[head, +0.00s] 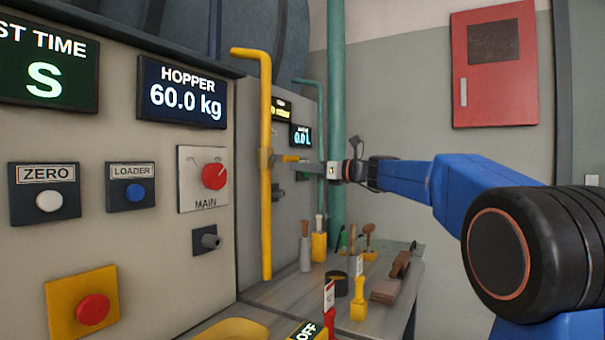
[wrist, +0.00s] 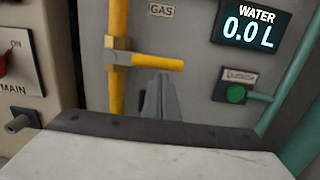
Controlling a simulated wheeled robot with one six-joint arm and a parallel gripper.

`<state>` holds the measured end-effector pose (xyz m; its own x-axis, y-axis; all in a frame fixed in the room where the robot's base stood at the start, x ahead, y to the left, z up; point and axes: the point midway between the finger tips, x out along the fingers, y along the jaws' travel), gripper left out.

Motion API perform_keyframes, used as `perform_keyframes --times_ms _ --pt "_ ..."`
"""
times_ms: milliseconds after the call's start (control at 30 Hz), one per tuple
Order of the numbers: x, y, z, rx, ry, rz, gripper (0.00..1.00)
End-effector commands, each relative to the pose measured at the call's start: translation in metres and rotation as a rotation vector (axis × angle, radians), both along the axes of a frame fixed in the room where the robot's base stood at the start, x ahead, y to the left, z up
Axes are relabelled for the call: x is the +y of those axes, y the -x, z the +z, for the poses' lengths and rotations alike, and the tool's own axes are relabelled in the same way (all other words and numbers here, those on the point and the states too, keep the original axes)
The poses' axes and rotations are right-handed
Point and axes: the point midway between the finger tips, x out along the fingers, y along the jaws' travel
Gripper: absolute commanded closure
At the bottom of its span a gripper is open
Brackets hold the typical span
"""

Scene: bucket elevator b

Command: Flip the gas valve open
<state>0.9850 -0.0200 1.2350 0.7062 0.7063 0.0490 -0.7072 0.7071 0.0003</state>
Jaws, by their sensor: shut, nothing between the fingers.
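The gas valve sits on a vertical yellow pipe (head: 266,215), which also shows in the wrist view (wrist: 118,20). In the head view the lever (head: 291,158) is small and close to my fingers. My gripper (wrist: 161,76) is shut and empty, its grey fingertips just below the lever's right half. I cannot tell whether they touch it. It also shows in the head view (head: 288,166), reaching in from the right.
A GAS label (wrist: 161,10) is right of the pipe. A water display (wrist: 249,27) and a green button (wrist: 236,94) are further right. A teal pipe (head: 336,80) stands behind my wrist. Below is a bench (head: 270,297) with several tools.

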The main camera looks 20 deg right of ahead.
Motion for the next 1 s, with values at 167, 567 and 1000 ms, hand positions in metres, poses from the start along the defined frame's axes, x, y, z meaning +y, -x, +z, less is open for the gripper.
perform_keyframes --times_ms 167,567,1000 --pt "0.000 0.000 0.000 0.000 0.000 0.000 1.00" --pt "-0.001 -0.001 0.005 -0.040 0.040 0.000 1.00" --pt "-0.003 -0.003 0.019 -0.155 0.154 -0.001 1.00"
